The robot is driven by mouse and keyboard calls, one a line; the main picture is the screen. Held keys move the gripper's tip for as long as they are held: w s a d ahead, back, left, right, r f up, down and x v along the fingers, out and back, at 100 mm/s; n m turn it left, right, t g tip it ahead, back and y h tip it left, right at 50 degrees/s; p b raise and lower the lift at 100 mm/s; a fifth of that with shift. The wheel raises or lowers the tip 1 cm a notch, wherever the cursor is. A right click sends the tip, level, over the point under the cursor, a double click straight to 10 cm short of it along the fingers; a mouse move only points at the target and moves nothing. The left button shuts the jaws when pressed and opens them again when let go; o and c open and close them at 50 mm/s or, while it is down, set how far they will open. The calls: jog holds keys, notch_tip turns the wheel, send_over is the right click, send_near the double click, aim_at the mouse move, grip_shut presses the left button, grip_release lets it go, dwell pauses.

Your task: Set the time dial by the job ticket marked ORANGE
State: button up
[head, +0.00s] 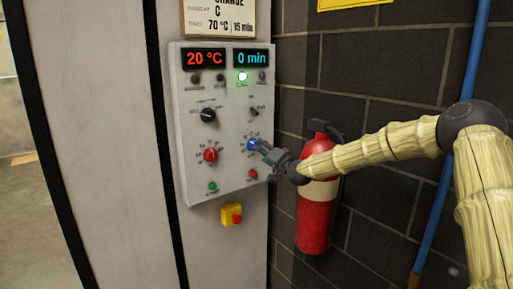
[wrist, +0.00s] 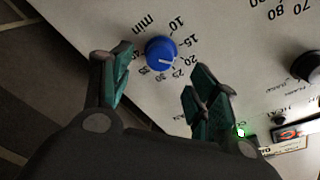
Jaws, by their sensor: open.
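The job ticket (head: 220,20) is above the panel, its top cut off; the visible letters end in "ANGE" and its lower row reads 70 °C and 15 min. The time dial is a blue knob (head: 251,145) at the panel's right, marked "min" in the wrist view (wrist: 161,52). Its white mark seems to point to the lower right there, near 20. My gripper (head: 259,147) is at the dial.
The panel (head: 232,110) shows 20 °C and 0 min, with a green lamp (head: 242,77) lit. A red knob (head: 210,154) and a black knob (head: 208,115) are left of the dial. A yellow box with a red button (head: 234,215) sits below; a fire extinguisher (head: 313,215) hangs right.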

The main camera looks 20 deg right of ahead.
jog(key=p+x, duration=0.1)
jog(key=x, duration=0.5)
jog(key=shift+w, duration=0.15)
jog(key=shift+a, duration=0.1)
jog(key=shift+c, duration=0.4)
jog(key=c, duration=0.9)
